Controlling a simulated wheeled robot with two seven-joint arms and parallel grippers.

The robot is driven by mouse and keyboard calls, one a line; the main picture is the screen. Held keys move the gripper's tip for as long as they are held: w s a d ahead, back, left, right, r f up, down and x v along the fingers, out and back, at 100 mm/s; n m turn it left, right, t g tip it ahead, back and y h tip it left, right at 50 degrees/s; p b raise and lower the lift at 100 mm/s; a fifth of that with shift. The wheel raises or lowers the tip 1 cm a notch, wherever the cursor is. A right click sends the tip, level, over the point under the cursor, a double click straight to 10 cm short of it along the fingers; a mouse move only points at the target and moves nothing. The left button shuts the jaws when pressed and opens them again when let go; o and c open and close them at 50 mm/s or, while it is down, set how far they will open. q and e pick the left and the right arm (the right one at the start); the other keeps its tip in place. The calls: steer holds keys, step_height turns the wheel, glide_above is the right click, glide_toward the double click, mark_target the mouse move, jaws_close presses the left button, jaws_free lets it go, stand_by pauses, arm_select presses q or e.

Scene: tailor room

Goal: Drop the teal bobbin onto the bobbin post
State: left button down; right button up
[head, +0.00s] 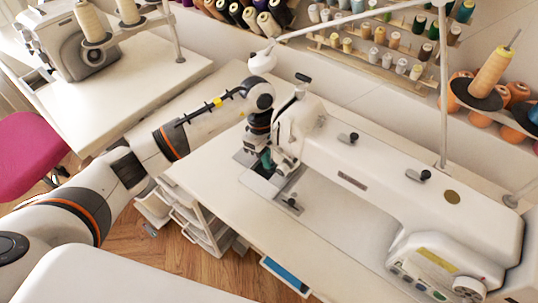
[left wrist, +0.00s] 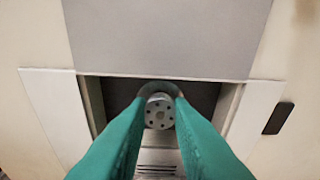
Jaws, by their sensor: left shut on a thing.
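My left gripper (head: 266,160) is at the needle end of the white sewing machine (head: 400,185), low over its bed. In the left wrist view its two green fingers (left wrist: 160,104) are closed on a small round bobbin. The bobbin (left wrist: 160,112) shows a pale grey-green flange with a ring of holes; any teal thread is hidden. It is over a dark rectangular opening (left wrist: 205,97) in the machine bed. The bobbin post cannot be made out. In the head view the bobbin is too small to tell. My right gripper is not in view.
A grey plate (left wrist: 165,38) borders the opening, with a small dark tab (left wrist: 278,118) at the right. The machine's head and arm stand close beside my left gripper. Thread racks (head: 385,50) line the back. Another machine (head: 75,40) stands far left.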

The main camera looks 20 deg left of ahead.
arm_select(q)
steer(key=c, duration=1.2)
jaws_free()
steer(key=shift+r, duration=0.1)
step_height(320, 180, up, 12)
steer(key=a, duration=0.2)
steer(key=shift+w, duration=0.35)
steer(key=shift+f, duration=0.2)
